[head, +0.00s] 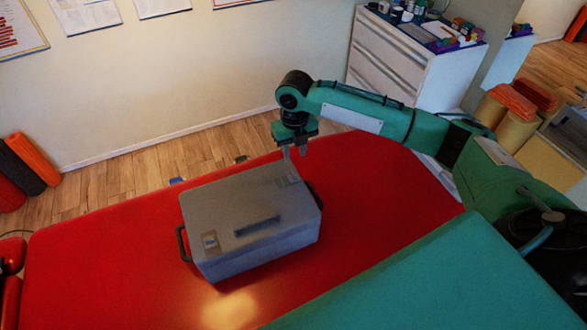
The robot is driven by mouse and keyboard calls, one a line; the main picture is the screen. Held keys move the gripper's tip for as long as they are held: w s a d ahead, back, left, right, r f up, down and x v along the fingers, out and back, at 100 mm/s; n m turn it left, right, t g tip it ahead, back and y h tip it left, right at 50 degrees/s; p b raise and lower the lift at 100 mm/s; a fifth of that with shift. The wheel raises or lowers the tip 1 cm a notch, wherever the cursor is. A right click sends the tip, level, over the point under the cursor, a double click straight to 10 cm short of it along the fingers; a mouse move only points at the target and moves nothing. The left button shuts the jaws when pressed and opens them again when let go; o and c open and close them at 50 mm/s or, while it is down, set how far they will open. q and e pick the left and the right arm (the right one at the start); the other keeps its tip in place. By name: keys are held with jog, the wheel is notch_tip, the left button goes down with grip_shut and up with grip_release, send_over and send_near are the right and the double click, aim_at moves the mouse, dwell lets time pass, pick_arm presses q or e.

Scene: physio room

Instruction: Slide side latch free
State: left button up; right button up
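A grey case (245,210) lies closed on the red padded table (120,250). A black handle (183,243) shows at its left end, and another (316,193) shows at its right end. A dark raised grip (257,226) lies along the lid. One small latch (210,241) is near the lid's left front corner; another (289,181) is near the far right corner. My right gripper (295,152) points down above the far right latch, its two fingers apart with nothing seen between them. Whether a fingertip touches the case cannot be told. My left gripper is out of view.
A white drawer cabinet (395,65) with small items on top stands behind my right arm. Rolled mats (30,160) stand at the left wall. Yellow and orange rolls (510,105) are at the right. The red table is clear left of the case.

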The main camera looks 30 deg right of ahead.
aim_at(294, 175)
notch_tip(294, 175, down, 9)
jog(key=shift+w+a+r+p, duration=0.1)
jog(key=shift+p, duration=0.75)
grip_shut()
